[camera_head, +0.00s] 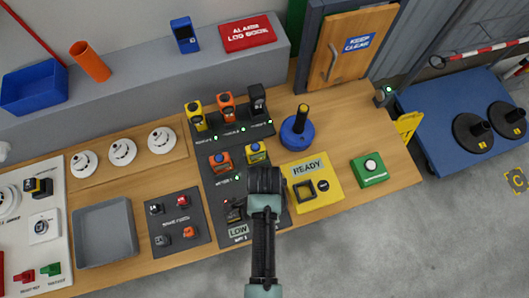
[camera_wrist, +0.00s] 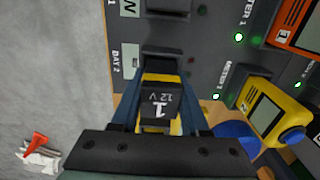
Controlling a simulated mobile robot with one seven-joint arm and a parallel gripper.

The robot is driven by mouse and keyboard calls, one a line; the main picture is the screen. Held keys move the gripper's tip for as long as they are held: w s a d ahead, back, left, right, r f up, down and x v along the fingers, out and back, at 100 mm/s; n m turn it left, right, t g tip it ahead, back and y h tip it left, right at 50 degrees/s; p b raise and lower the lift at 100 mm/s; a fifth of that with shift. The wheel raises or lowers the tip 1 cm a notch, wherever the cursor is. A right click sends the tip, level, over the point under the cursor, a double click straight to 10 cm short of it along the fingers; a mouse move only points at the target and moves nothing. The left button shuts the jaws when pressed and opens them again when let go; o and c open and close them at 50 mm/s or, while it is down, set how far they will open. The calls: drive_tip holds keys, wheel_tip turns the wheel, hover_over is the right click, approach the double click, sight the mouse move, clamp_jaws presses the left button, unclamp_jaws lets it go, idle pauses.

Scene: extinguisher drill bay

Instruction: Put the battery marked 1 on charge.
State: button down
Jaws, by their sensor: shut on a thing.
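The battery marked 1 and 12 V (camera_wrist: 158,103), dark with yellow edges, is between the fingers of my gripper (camera_wrist: 160,82) in the wrist view. The gripper is shut on it. In the head view my gripper (camera_head: 265,180) is over the dark panel (camera_head: 222,182), just below the yellow meter (camera_head: 257,153), and hides the battery. I cannot tell whether the battery touches the panel or is seated in a bay.
An orange meter (camera_head: 221,162) stands left of the yellow one. A yellow READY pad (camera_head: 330,200) with a square black frame lies right of my gripper. A blue pot with a dark handle (camera_head: 297,132) stands behind. A grey tray (camera_head: 105,232) is at left.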

drive_tip(key=shift+f, duration=0.25)
drive_tip(key=shift+r, duration=0.15)
drive_tip(key=shift+r+p, duration=2.4)
drive_tip(key=shift+p, duration=0.15)
drive_tip(key=shift+w+f+b, duration=0.2)
drive_tip(key=shift+b, duration=0.2)
drive_tip(key=w+n+b, duration=0.1)
drive_tip(key=n+b, duration=0.1)
drive_tip(key=b, duration=0.1)
drive_tip(key=w+n+b, duration=0.2)
drive_tip(key=n, duration=0.1)
drive_tip(key=w+n+b, duration=0.2)
drive_tip(key=n+b, duration=0.1)
drive_tip(key=shift+f+b, duration=0.3)
drive_tip(key=shift+f, duration=0.05)
drive_tip(key=shift+w+r+n+b, duration=0.3)
drive_tip(key=shift+n+b, duration=0.45)
drive_tip(key=shift+n, duration=0.3)
drive_tip(key=shift+w+r+n+b, duration=0.2)
drive_tip(key=shift+w+n+b, duration=0.15)
drive_tip(key=shift+n+b, duration=0.6)
drive_tip(key=shift+w+r+n+b, duration=0.3)
drive_tip(key=shift+n+b, duration=0.25)
drive_tip(key=shift+n, duration=0.65)
